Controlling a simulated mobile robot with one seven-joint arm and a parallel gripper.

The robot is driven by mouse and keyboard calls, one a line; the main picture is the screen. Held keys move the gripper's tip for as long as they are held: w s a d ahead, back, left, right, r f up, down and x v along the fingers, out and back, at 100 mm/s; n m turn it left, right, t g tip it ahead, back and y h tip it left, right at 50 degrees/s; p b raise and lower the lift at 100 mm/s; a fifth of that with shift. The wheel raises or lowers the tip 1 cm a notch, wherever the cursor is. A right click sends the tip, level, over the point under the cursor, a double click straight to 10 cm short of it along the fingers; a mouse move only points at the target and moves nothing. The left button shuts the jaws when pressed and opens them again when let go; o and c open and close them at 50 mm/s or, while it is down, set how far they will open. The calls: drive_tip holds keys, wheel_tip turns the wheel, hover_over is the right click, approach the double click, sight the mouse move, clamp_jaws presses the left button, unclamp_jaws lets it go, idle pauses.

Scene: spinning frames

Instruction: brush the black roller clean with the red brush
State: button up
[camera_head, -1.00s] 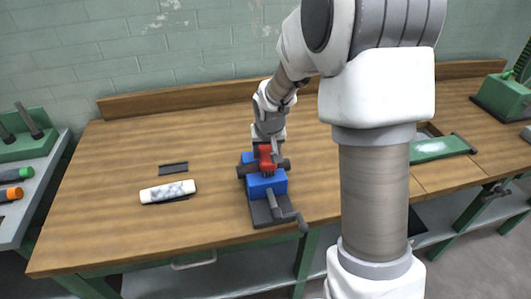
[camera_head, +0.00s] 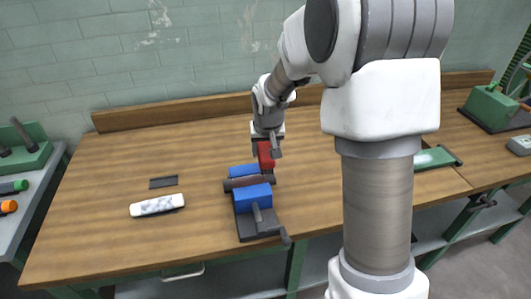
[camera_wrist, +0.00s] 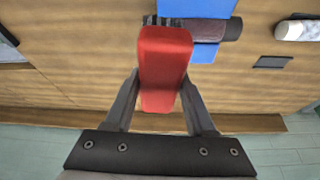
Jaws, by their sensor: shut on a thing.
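The black roller (camera_head: 237,185) lies crosswise between two blue blocks (camera_head: 252,196) on a dark base with a hand crank (camera_head: 286,238). My gripper (camera_head: 266,141) is shut on the red brush (camera_head: 265,156), behind the roller's right end. In the wrist view, my gripper (camera_wrist: 160,88) holds the red brush (camera_wrist: 163,60) between its fingers, dark bristles at its far end. The roller (camera_wrist: 226,29) shows there beside the brush, partly hidden by a blue block. I cannot tell whether the bristles touch the roller.
A white, grey-smudged cylinder (camera_head: 157,206) and a flat dark piece (camera_head: 163,182) lie on the wooden bench (camera_head: 110,240) to the left. A green tray (camera_head: 433,158) is at the right, beyond my arm. The bench behind the roller is clear.

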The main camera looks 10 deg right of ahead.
drive_tip(key=shift+r+p, duration=0.6)
drive_tip(key=shift+r, duration=0.65)
